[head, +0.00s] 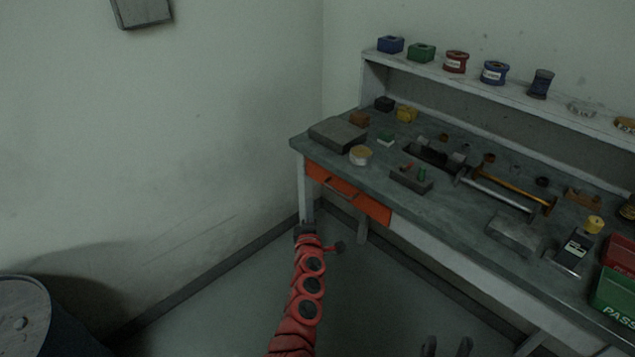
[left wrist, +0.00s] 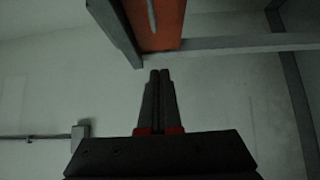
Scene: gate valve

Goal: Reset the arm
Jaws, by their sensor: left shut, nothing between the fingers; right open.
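My left arm, red with dark joints, reaches up from the bottom middle in the head view. Its gripper (head: 307,226) is near the workbench's (head: 440,230) left front leg, below the orange drawer (head: 347,193). In the left wrist view the left gripper's fingers (left wrist: 160,74) are together with nothing between them. The drawer front also shows in that view (left wrist: 165,25), beyond the fingertips; I cannot tell the exact gap. The two dark fingers of my right gripper (head: 447,346) show at the bottom edge of the head view, apart and empty. The rest of the right arm is out of view.
The bench top carries a grey slab (head: 338,134), a hammer (head: 510,189), small blocks and red and green bins (head: 613,292) at the right. Several spools and boxes stand on its shelf (head: 520,97). A dark drum (head: 30,325) is at lower left. The floor between is clear.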

